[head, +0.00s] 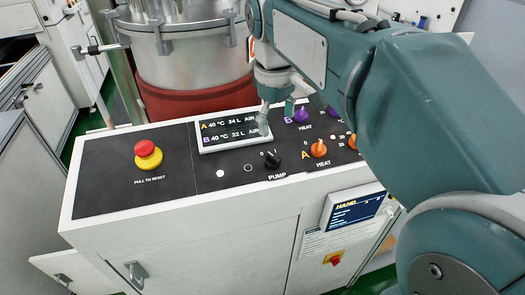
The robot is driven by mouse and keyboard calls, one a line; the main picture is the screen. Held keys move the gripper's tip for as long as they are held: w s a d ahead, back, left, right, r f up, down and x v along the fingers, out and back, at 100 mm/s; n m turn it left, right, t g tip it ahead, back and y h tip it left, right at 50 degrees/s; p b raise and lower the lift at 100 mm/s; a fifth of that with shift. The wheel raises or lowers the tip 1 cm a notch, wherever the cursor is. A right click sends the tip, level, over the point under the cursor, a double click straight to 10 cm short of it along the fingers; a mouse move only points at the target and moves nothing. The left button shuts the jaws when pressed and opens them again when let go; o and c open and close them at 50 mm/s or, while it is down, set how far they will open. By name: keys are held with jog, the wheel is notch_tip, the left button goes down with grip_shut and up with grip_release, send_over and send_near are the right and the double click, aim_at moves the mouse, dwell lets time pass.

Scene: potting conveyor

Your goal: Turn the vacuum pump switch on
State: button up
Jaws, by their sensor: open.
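The pump switch (272,160) is a black rotary knob above the white label "PUMP" on the dark panel. A small "0" mark shows at its upper left; which way its pointer faces is too small to tell for sure. My gripper (263,122) hangs above and behind the knob, in front of the right end of the display (228,130). It appears apart from the knob and holds nothing that I can see. My arm comes in from the upper right and hides part of the panel's right side.
A red emergency stop (146,148) on a yellow base sits on the left. Orange heat knobs (319,149) and a purple heat knob (300,115) stand right of the pump knob. A steel vessel (185,45) stands behind the panel. A small hand screen (355,209) is at the front right.

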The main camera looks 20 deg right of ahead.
aim_at(272, 156)
jog(key=f, duration=0.3)
jog(key=a+f, duration=0.1)
jog(key=f, duration=0.4)
jog(key=shift+w+a+f, duration=0.15)
jog(key=shift+a+f, duration=0.1)
jog(key=shift+f, duration=0.1)
jog(key=shift+d+f, duration=0.2)
jog(key=shift+f, duration=0.05)
jog(key=shift+d+f, duration=0.2)
jog(key=shift+d, duration=0.3)
jog(key=shift+a, duration=0.3)
jog(key=c, duration=1.2)
